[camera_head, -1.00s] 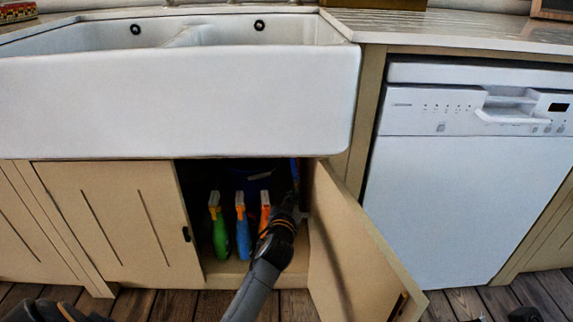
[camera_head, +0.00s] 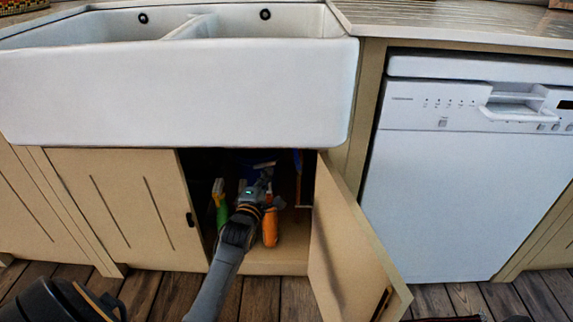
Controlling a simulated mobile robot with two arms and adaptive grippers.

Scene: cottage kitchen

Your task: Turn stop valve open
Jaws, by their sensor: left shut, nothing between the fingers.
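My left gripper (camera_head: 264,176) reaches into the open cabinet under the sink, in front of a dark blue container at the back. Its fingers are shut and hold nothing. I cannot clearly make out the stop valve. A small blue part (camera_head: 297,159) shows in the dark at the upper right of the opening, to the right of the gripper and apart from it; it may be the valve's handle, but its position cannot be read. My right gripper is not in view.
A green bottle (camera_head: 222,213) stands left of my arm and an orange bottle (camera_head: 270,228) right of it; the arm hides the blue one. The cabinet's right door (camera_head: 345,235) stands open; the left door (camera_head: 125,210) is shut. The sink (camera_head: 180,90) overhangs the opening.

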